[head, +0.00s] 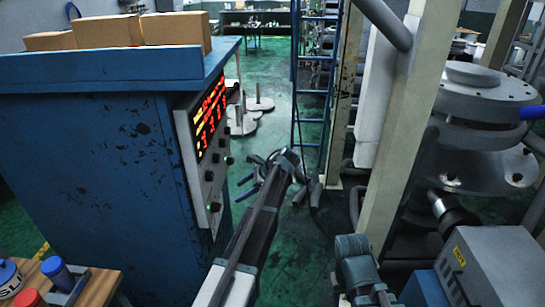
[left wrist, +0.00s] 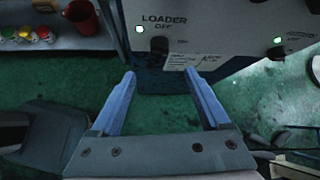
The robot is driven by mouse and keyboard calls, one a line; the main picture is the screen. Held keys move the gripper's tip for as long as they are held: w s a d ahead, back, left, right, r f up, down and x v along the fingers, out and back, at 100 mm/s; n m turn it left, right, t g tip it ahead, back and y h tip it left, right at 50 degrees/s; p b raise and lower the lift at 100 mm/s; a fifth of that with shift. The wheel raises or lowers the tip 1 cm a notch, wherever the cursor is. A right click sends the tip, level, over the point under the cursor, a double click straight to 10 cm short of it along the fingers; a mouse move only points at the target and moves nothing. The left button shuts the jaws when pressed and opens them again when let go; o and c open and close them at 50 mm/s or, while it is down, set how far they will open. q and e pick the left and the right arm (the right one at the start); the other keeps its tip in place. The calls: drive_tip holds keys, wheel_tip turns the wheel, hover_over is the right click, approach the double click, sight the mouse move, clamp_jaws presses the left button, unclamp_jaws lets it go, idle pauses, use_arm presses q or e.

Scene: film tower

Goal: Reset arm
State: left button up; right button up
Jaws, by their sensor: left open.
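My left arm reaches up the middle of the head view, with its left gripper (head: 254,178) near the side of the blue cabinet (head: 95,165). In the left wrist view the left gripper (left wrist: 162,78) shows two blue-grey fingers spread wide, with nothing between them. A pale control panel (left wrist: 225,30) with a dark knob (left wrist: 159,46) marked "LOADER OFF" is just beyond the fingertips. A gap shows between fingers and knob, though its depth is hard to judge. My right gripper cannot be made out.
The cabinet carries a red-lit display (head: 209,115) and cardboard boxes (head: 176,29). A blue ladder (head: 296,80) and beige post (head: 412,120) stand right of my arm. Green floor (head: 272,78) is open behind. A red cup (left wrist: 82,18) stands on a shelf in the wrist view.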

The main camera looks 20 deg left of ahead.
use_arm(q)
drive_tip(key=s+d+f+n+h+b, duration=0.1)
drive_tip(key=s+d+f+n+h, duration=0.1)
drive_tip(key=s+d, duration=0.7)
drive_tip(key=s+d+f+n+h, duration=0.3)
drive_tip(key=s+d+f+n, duration=0.1)
drive_tip(key=s+d, duration=0.5)
drive_tip(key=s+d+f+n+h+b, duration=0.1)
drive_tip(key=s+d+f+n+h, duration=0.1)
drive_tip(key=s+d, duration=0.7)
drive_tip(key=shift+s+d+f+n+t+h+b, duration=0.35)
drive_tip(key=shift+s+f+n, duration=0.25)
drive_tip(key=shift+n, duration=0.5)
